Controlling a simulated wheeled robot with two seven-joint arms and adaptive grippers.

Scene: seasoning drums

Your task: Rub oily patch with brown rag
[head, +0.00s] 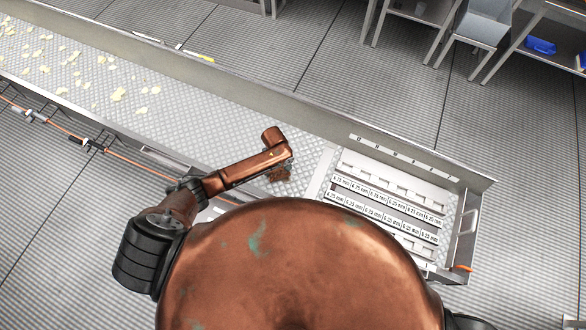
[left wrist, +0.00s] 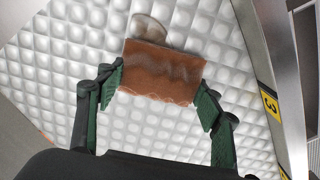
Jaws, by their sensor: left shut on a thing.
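The brown rag (left wrist: 163,74) is between the two green-padded fingers of my left gripper (left wrist: 160,88) in the left wrist view. It lies against or just over the dimpled metal surface; I cannot tell if it touches. Its upper part looks darkened. The oily patch (left wrist: 149,28), a grey-brown smudge, shows just beyond the rag's upper edge, and the rag may hide part of it. In the head view the rag (head: 279,174) shows in small part below the end of my left arm, and my left fingers are mostly hidden. My right gripper is out of view.
The long dimpled metal tray (head: 190,128) has raised side walls. Pale yellow flakes (head: 118,94) lie scattered at its left. A rack of white labelled strips (head: 390,192) stands right of my left gripper. Metal benches (head: 480,25) stand at the back right.

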